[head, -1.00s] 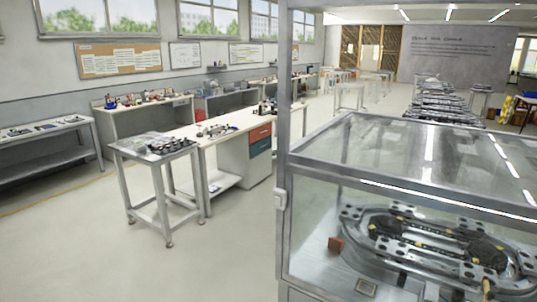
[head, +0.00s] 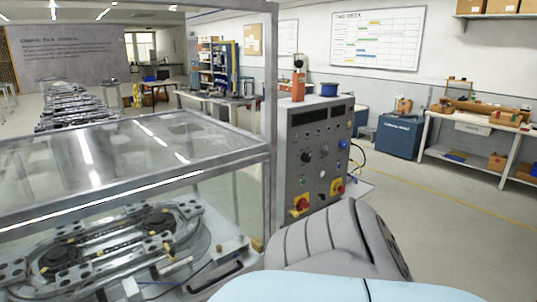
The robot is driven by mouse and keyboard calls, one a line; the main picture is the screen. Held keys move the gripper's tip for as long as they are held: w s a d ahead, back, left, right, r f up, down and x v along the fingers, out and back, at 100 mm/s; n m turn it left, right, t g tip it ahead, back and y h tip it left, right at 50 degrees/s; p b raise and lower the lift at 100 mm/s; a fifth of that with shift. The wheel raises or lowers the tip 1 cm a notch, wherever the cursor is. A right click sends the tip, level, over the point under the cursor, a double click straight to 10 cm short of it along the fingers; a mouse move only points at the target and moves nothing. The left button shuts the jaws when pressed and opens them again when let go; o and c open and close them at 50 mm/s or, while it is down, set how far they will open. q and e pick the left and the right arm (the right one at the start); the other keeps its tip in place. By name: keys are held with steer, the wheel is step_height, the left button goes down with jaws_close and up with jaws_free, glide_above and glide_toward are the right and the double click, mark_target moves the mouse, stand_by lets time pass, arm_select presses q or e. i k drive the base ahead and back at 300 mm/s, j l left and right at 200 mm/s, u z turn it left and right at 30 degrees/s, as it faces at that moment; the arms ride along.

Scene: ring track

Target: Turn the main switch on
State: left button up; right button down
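A grey control box (head: 318,148) stands just right of the glass enclosure in the head view. Its front has dark displays, several small knobs and buttons. Low on the front are two red-on-yellow switches, a left one (head: 300,204) and a right one (head: 338,188). I cannot tell which is the main switch, nor its setting. A blue round knob (head: 343,144) sits higher at the right. A grey and pale blue link of my own arm fills the bottom right, in front of the box's lower area. Neither of my grippers is in view.
The glass enclosure (head: 140,150) with the ring track (head: 110,246) inside fills the left; its metal corner post (head: 269,90) stands beside the control box. A blue cabinet (head: 398,136) and a workbench (head: 480,128) stand at the right wall. Floor between is free.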

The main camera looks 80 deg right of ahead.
mark_target(301, 204)
steer(key=z, duration=2.85)
